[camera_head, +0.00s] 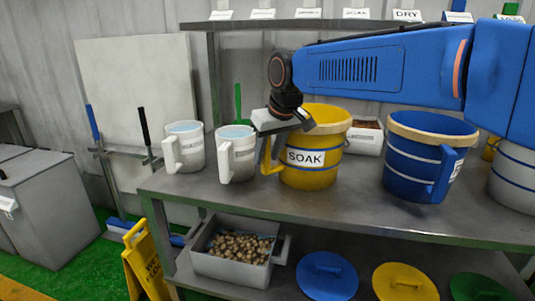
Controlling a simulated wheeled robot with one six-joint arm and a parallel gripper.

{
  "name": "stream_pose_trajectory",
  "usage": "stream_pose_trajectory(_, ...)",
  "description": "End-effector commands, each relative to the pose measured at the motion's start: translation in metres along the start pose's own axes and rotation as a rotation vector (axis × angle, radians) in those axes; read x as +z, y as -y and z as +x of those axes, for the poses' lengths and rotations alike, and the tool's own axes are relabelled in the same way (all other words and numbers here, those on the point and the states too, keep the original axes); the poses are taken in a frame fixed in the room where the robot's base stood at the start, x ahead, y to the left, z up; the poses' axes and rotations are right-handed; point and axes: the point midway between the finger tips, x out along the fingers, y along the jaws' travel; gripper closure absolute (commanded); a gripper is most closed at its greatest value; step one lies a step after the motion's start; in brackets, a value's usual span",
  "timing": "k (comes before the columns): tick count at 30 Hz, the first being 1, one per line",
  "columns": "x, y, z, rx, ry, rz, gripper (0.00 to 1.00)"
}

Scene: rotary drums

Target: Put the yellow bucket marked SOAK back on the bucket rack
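The yellow bucket (322,172) stands upright on the metal worktop, with a white label reading SOAK on its front. Its yellow handle (269,160) is on its left side. My gripper (272,134) is at the bucket's upper left, just above and around the top of the handle. The fingertips are partly hidden, and I cannot tell whether they are closed on the handle. The upper shelf (240,25) carries a row of small label cards, one reading DRY. I cannot tell for sure which structure is the bucket rack.
Two white jugs (237,155) stand left of the bucket. A blue bucket (420,160) stands to the right, with a grey one (514,176) at the edge. A white box (366,141) sits behind. A bin (235,262) and coloured lids (327,274) are on the lower shelf.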

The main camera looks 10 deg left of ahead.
Motion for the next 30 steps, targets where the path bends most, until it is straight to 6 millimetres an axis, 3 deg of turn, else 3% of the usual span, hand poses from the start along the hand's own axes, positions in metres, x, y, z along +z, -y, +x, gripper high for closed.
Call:
stream_pose_trajectory(8, -0.001, 0.000, -0.008, 0.000, -0.002, 0.000, 0.64)
stream_pose_trajectory(21, -0.001, 0.000, -0.086, 0.000, -0.004, 0.000, 0.64)
stream_pose_trajectory(30, -0.001, 0.000, -0.117, 0.000, -0.001, 0.000, 0.64)
